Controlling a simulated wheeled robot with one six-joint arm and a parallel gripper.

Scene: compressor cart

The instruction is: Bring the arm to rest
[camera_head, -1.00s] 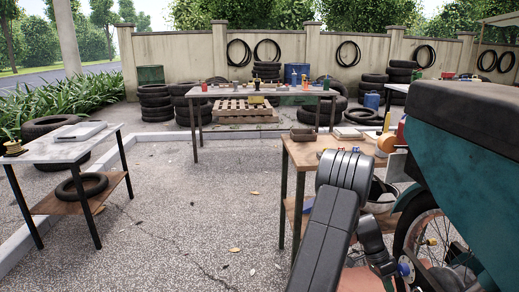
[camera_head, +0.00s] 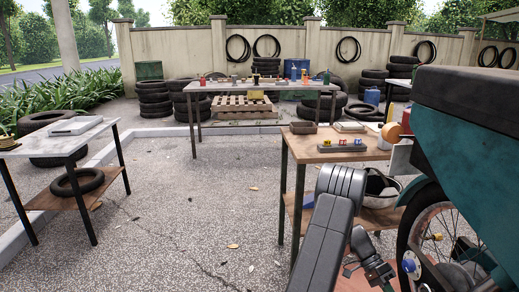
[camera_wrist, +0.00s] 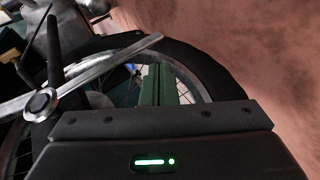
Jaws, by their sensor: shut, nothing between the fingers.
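My arm (camera_head: 328,222) rises from the lower edge in the head view, bends at a rounded elbow and folds down. My gripper (camera_head: 384,280) hangs low between the right-hand table and the wheel, partly cut off by the frame. In the wrist view my gripper (camera_wrist: 163,72) shows its two green fingers together, with nothing between them. A spoked wheel (camera_wrist: 195,70) with a dark tyre lies behind the fingers. How far the fingers are from the wheel I cannot tell.
A teal cart body (camera_head: 470,140) with a spoked wheel (camera_head: 445,235) stands close at right. A wooden table (camera_head: 300,150) bears a block with coloured pieces (camera_head: 342,146); a white bowl (camera_head: 380,190) sits below. A left table (camera_head: 60,147) holds a tyre underneath.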

